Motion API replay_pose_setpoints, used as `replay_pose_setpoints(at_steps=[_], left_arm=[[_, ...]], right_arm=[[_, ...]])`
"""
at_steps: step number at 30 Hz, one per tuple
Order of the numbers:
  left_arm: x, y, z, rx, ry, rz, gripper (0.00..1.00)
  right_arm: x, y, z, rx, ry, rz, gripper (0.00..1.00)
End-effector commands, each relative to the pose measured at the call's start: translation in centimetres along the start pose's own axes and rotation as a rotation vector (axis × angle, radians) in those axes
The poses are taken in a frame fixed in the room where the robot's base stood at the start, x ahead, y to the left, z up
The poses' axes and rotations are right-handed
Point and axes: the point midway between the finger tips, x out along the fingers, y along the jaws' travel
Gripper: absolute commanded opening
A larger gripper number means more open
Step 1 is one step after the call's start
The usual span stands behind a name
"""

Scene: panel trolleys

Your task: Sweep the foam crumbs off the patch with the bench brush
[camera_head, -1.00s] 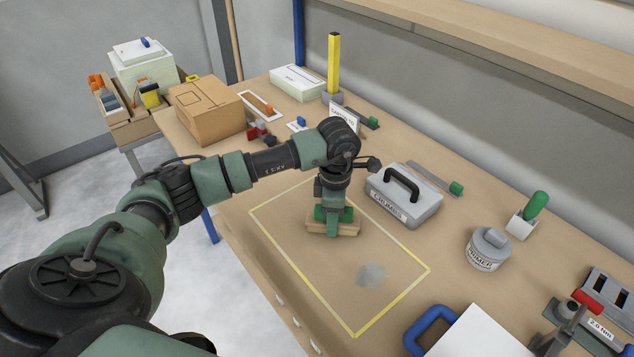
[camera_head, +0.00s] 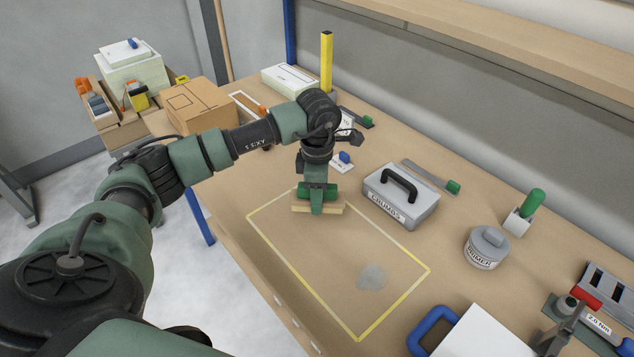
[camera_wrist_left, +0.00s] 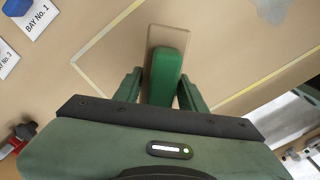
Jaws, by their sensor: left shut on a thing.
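My left gripper (camera_head: 318,192) is shut on the green handle of the bench brush (camera_head: 318,209), which has a pale wooden block. The brush is over the far left corner of the yellow-outlined patch (camera_head: 320,240); I cannot tell whether it touches the bench. In the left wrist view the handle (camera_wrist_left: 167,75) lies between my fingers, with the block under it. A grey smudge of foam crumbs (camera_head: 371,277) lies towards the near right part of the patch, apart from the brush. The grey tin marked CRUMBS (camera_head: 404,196) stands just right of the patch.
A primer can (camera_head: 486,248) and a green-handled tool in a holder (camera_head: 525,212) stand to the right. A blue clamp-like handle (camera_head: 431,329) and a white panel (camera_head: 478,335) are at the near right. A cardboard box (camera_head: 201,105) and yellow post (camera_head: 327,62) stand behind.

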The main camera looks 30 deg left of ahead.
Motion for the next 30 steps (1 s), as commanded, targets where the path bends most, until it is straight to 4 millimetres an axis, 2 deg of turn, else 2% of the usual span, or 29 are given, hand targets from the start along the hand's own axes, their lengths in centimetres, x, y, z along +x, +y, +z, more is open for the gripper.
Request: replay_pose_setpoints(at_steps=[1, 6, 12, 30], left_arm=[[-0.8, 0.1, -0.1, -0.002, 0.000, 0.002, 0.03], [-2.4, 0.3, -0.5, -0.005, 0.000, 0.003, 0.03], [-3.7, 0.4, -0.8, -0.009, 0.000, 0.001, 0.03], [-3.8, 0.4, -0.7, 0.001, -0.001, 0.002, 0.03]], right_arm=[[-0.5, 0.2, 0.2, 0.000, -0.003, 0.002, 0.36], [-1.4, 0.4, 0.2, 0.000, -0.005, 0.005, 0.36], [-2.0, 0.3, 0.1, 0.000, -0.004, 0.003, 0.36], [-2.0, -0.8, -0.4, 0.004, 0.002, -0.009, 0.36]])
